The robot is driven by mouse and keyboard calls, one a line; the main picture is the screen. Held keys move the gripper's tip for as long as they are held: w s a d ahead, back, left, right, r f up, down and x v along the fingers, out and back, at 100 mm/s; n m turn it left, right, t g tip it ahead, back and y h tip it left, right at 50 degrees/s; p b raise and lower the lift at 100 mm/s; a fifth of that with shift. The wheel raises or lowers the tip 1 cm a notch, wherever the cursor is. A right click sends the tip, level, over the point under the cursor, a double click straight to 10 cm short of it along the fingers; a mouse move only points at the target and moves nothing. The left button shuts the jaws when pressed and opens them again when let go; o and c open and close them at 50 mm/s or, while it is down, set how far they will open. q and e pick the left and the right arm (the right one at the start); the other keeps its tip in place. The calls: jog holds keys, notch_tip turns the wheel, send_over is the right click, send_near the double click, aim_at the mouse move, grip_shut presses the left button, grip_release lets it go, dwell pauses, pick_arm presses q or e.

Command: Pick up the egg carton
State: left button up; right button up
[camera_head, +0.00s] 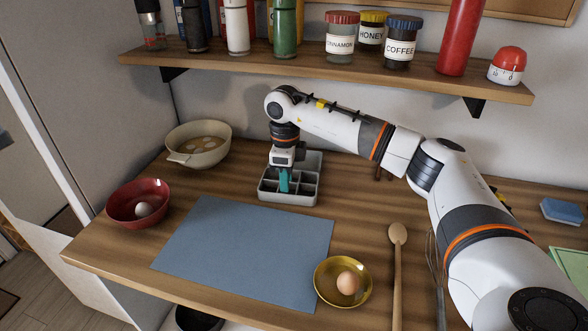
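The egg carton appears to be the grey tray with open compartments (307,187), standing on the wooden counter behind the blue mat. My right gripper (285,183) points down into it at its left half, with the teal fingertips among the compartments. The fingers overlap in this view, so I cannot tell whether they are open or shut, or whether they touch a divider. The wrist hides part of the carton's back left. The carton appears to rest flat on the counter. My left gripper is not in view.
A cream bowl with eggs (197,132) stands left of the carton. A red bowl (118,208) holds a white egg; a yellow bowl (326,291) holds a brown egg. A wooden spoon (397,275) lies right. The blue mat (245,250) is clear. A loaded shelf (300,73) hangs above.

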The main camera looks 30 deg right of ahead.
notch_tip(320, 180, down, 5)
jog(key=shift+a+p, duration=0.1)
jog(key=shift+p, duration=0.4)
grip_shut()
